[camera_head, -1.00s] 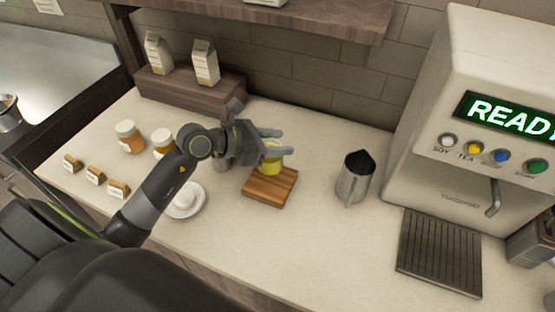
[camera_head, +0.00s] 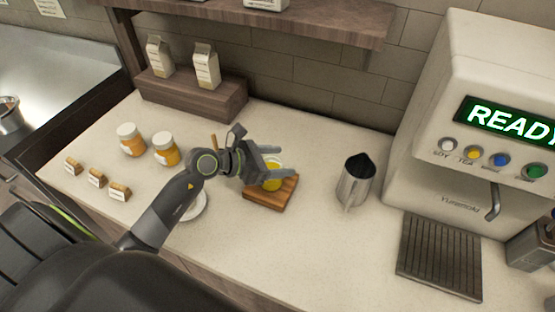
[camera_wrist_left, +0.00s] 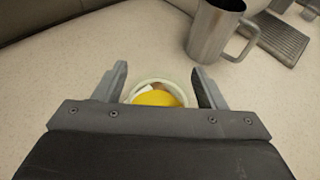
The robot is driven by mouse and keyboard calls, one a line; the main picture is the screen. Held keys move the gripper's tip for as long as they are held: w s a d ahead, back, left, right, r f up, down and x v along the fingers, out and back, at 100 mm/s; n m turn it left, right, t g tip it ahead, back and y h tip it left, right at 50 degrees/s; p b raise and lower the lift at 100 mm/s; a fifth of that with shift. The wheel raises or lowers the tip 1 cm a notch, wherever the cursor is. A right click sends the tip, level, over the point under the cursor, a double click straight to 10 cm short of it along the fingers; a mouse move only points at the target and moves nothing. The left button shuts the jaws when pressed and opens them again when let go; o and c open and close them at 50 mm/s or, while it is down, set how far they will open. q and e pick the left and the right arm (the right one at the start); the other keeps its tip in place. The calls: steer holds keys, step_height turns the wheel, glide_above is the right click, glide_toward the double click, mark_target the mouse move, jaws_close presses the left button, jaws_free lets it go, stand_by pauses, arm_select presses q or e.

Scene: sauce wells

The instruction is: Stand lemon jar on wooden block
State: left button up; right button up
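The lemon jar (camera_head: 272,184), with yellow contents and a pale rim, stands upright on the wooden block (camera_head: 286,196). In the left wrist view the jar (camera_wrist_left: 157,96) shows its round top between the fingers. My left gripper (camera_head: 289,160) is around the upper part of the jar, one finger on each side. Its fingers (camera_wrist_left: 160,84) are spread wider than the jar, with gaps on both sides. The arm and fingers hide part of the jar and block. My right gripper is not in view.
A metal pitcher (camera_head: 356,181) stands right of the block. Two orange jars (camera_head: 131,140) and (camera_head: 166,150), small labelled blocks (camera_head: 96,178) and a white saucer (camera_head: 197,208) are to the left. A drinks machine (camera_head: 450,130) stands at right. The counter front is clear.

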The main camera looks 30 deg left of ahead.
arm_select(q)
steer(key=shift+a+r, duration=0.15)
steer(key=shift+r, duration=0.05)
steer(key=b+v, duration=0.2)
steer(key=v, duration=0.9)
steer(key=shift+s+b, duration=0.35)
steer(key=shift+s, duration=0.05)
steer(key=shift+a+r, duration=0.15)
steer(key=shift+r, duration=0.05)
stand_by(0.4)
